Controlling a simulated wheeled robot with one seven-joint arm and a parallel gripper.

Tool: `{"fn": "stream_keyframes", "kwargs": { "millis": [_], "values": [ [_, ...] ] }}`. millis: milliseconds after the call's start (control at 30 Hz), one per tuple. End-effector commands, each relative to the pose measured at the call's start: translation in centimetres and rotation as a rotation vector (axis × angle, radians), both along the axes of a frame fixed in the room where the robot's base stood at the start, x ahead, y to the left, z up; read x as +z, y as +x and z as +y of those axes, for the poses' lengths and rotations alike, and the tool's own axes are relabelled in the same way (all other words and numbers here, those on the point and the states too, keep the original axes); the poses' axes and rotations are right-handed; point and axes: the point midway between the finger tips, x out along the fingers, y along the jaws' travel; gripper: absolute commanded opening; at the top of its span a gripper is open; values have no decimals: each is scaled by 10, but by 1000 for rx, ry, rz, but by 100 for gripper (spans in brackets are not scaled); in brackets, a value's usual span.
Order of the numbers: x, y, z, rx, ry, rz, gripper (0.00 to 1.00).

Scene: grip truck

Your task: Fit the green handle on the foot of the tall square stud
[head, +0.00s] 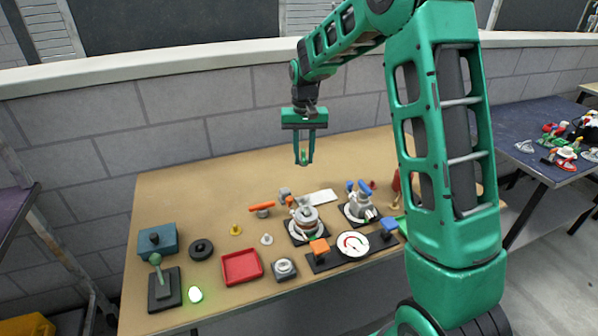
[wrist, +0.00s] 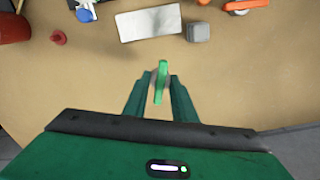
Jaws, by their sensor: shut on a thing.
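My gripper (head: 304,155) is shut on the green handle (wrist: 160,84), high above the far middle of the table. In the wrist view the handle sits between the two fingertips, its narrow top toward the camera, over a bare stretch of table. In the head view it is a small green piece (head: 303,157) between the fingers. I cannot tell for certain which thing is the tall square stud. Two valve-like fittings stand on dark plates: a grey one (head: 308,222) at the middle and one with blue handles (head: 360,206) to its right.
An orange handle (head: 262,207), a red tray (head: 241,267), a round gauge (head: 353,244) and a green lever on a dark base (head: 163,287) stand nearer. The table's far left is clear.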

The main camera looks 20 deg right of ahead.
Motion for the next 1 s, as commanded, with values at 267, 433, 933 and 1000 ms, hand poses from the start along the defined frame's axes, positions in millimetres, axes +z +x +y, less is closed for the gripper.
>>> {"fn": "stream_keyframes", "kwargs": {
  "millis": [267,433,933,1000],
  "values": [
    [0,1,14,18,0,0,0],
    [5,-6,22,-31,1,-1,0],
    [52,-119,63,-798,4,-2,0],
    [55,-136,67,-908,3,-1,0]
  ]
}}
